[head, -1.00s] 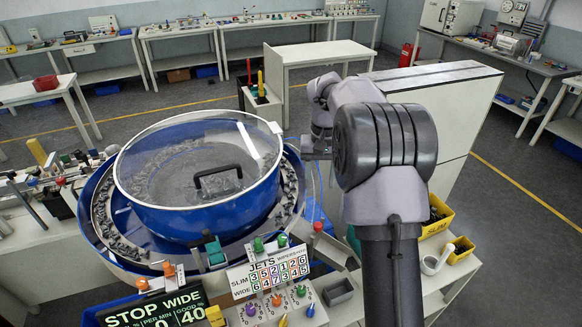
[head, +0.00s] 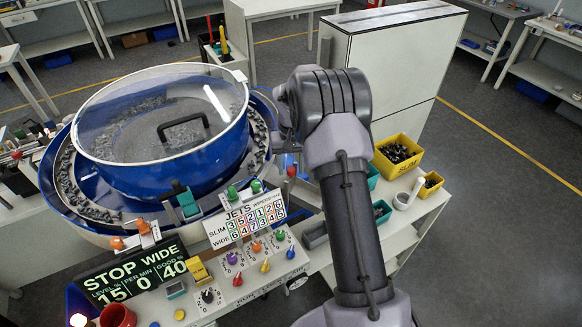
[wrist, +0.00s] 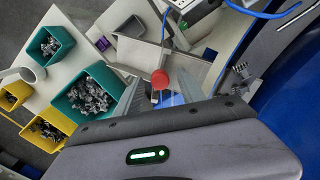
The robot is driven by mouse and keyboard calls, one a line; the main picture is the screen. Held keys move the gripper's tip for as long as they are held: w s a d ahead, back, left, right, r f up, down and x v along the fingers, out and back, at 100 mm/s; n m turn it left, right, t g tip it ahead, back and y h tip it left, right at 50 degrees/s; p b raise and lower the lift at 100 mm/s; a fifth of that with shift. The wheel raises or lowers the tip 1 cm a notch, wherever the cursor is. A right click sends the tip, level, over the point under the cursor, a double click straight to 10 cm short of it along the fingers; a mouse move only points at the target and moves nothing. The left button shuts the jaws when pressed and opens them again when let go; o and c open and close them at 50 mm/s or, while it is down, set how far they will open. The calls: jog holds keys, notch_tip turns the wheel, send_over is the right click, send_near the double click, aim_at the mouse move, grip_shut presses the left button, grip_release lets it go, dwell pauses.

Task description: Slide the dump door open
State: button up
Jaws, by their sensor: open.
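A red knob (wrist: 159,79) shows in the wrist view, at the end of a pale metal chute (wrist: 140,52). It also shows in the head view (head: 291,171), just left of my arm and beside the blue bowl (head: 190,165). I cannot make out the dump door's panel clearly or tell how far it is open. My gripper (wrist: 162,88) is open and empty in the wrist view, with a finger on either side of the red knob. I cannot tell whether they touch it.
A clear lid (head: 160,115) with a black handle covers the bowl. Teal bins (wrist: 85,92) and yellow bins (head: 398,152) of parts stand on the bench to the right. A control panel (head: 250,265) with coloured knobs is at the front. A blue hose (wrist: 265,12) runs near the chute.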

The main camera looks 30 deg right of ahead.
grip_shut()
dwell(1.4)
